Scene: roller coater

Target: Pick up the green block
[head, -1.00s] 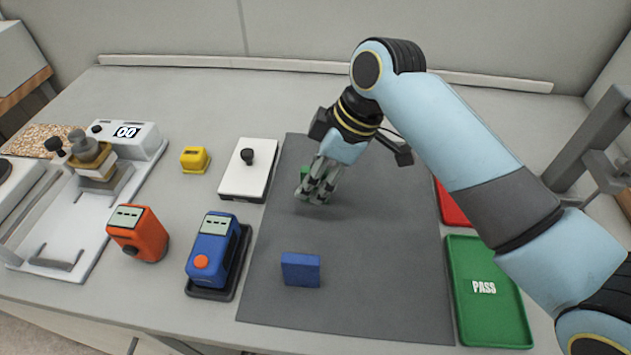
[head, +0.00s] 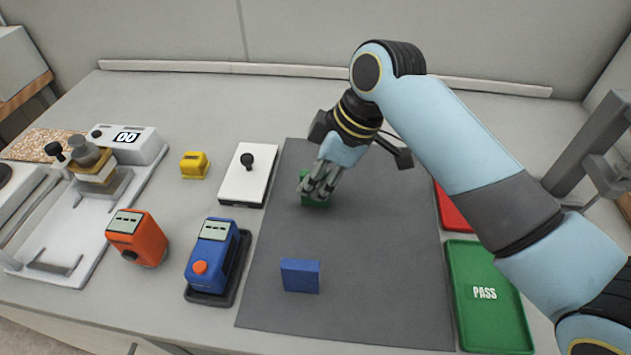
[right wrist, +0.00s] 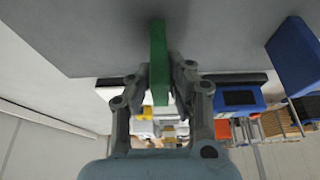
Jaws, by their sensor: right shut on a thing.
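The green block (head: 314,201) is at the upper left part of the dark grey mat (head: 350,285), mostly hidden behind my right gripper in the head view. My right gripper (head: 318,193) is shut on it from above. In the right wrist view the green block (right wrist: 158,62) stands on edge as a thin slab between the two fingers of my right gripper (right wrist: 159,85), with a finger against each side. Whether the block touches the mat is hard to tell. My left gripper is not in view.
A green PASS tray (head: 487,325) and a red tray (head: 453,205) are to the right. Blue (head: 214,252) and orange (head: 138,237) devices, a yellow device (head: 194,164) and a white plate (head: 240,185) stand left.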

